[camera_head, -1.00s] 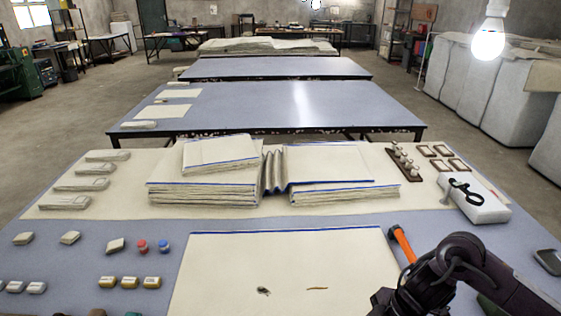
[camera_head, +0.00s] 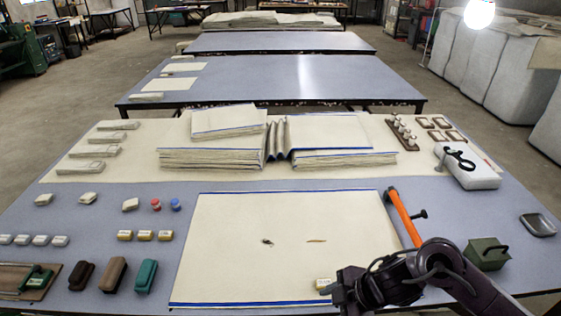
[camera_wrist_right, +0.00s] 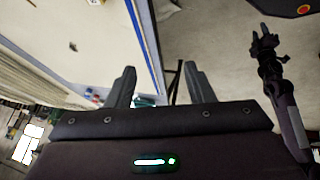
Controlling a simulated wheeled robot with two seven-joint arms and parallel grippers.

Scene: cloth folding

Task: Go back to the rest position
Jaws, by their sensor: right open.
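A flat cream cloth (camera_head: 255,265) with blue edges lies on the near table, with a dark mark and a brown mark on it. No left arm shows in the head view.
An orange-handled hammer (camera_head: 403,218) lies right of the cloth, near a green box (camera_head: 487,253). Stacks of folded cloth (camera_head: 212,157) stand behind. Brushes (camera_head: 114,275) and small blocks lie at left. Bare tabletop (camera_head: 340,183) runs between the cloth and the stacks.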

